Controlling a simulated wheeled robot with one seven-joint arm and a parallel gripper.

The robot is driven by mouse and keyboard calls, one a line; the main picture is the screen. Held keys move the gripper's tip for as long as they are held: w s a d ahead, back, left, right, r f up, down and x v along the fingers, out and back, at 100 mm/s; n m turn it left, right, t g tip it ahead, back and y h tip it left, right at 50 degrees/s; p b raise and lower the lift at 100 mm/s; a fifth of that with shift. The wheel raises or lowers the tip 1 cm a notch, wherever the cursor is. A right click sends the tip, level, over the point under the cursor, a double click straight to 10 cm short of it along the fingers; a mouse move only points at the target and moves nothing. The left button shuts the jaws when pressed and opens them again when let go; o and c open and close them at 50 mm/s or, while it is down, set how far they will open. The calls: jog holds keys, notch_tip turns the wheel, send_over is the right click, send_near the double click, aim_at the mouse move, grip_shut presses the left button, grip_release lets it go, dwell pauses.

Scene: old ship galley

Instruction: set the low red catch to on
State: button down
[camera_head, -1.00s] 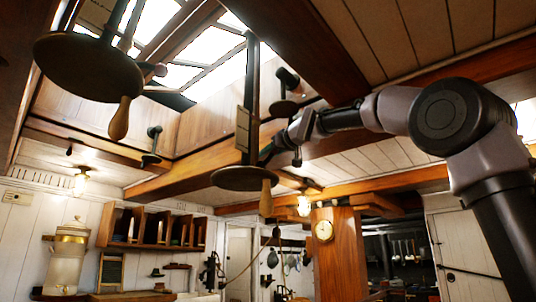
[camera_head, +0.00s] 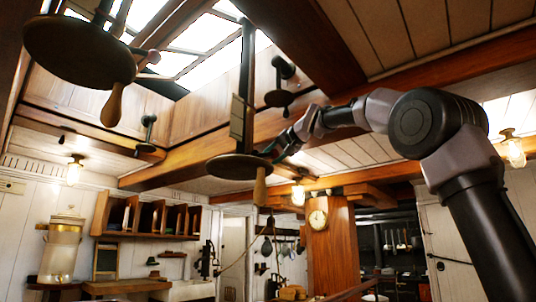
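I cannot make out the low red catch for certain. A small dull-red knob (camera_head: 150,57) shows by the large dark round plate (camera_head: 75,62) at upper left, and its setting cannot be read. A second round plate (camera_head: 236,168) with a wooden handle (camera_head: 260,186) hangs on a dark post near the middle. My gripper (camera_head: 277,150) is at the end of my arm, which reaches in from the right, close to the right edge of this second plate in the picture. Its fingers are small and dark there, and I cannot tell whether they touch anything.
Smaller dark fittings hang below the skylight (camera_head: 185,40), one at centre (camera_head: 279,98) and one at left (camera_head: 146,148). Heavy wooden beams (camera_head: 180,172) cross the ceiling around my arm. Open air lies below the hanging plates.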

jog(key=shift+f+m+g+y, duration=0.4)
jog(key=shift+f+m+g, duration=0.2)
jog(key=shift+f+m, duration=0.6)
jog(key=shift+c, duration=2.1)
grip_release()
jog(key=shift+r, duration=0.1)
jog(key=v, duration=1)
jog(key=shift+s+d+r, duration=0.2)
jog(key=shift+d, duration=0.1)
